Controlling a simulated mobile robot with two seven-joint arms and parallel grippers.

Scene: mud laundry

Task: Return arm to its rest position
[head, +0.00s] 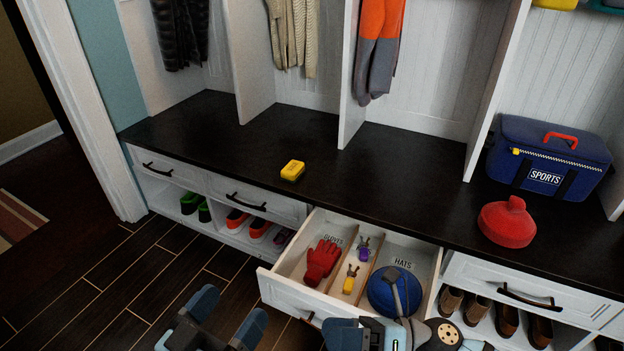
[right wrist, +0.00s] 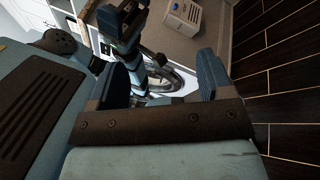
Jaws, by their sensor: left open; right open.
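My left gripper (head: 229,315) is at the bottom of the head view. Its two blue fingers are spread with nothing between them, over the floor in front of the open drawer. Parts of my right arm show at the bottom edge, in front of the drawer's right half. My right gripper shows in the right wrist view (right wrist: 163,82) with its fingers apart and nothing between them. The open drawer (head: 285,290) holds red gloves (head: 321,262), small items in a middle compartment, and a blue hat (head: 383,294) in the part marked HATS. My right arm partly covers the drawer front.
Shoes (head: 260,228) stand in cubbies below. The open drawer juts out over the floor. Floor at the left (head: 130,280) is clear.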

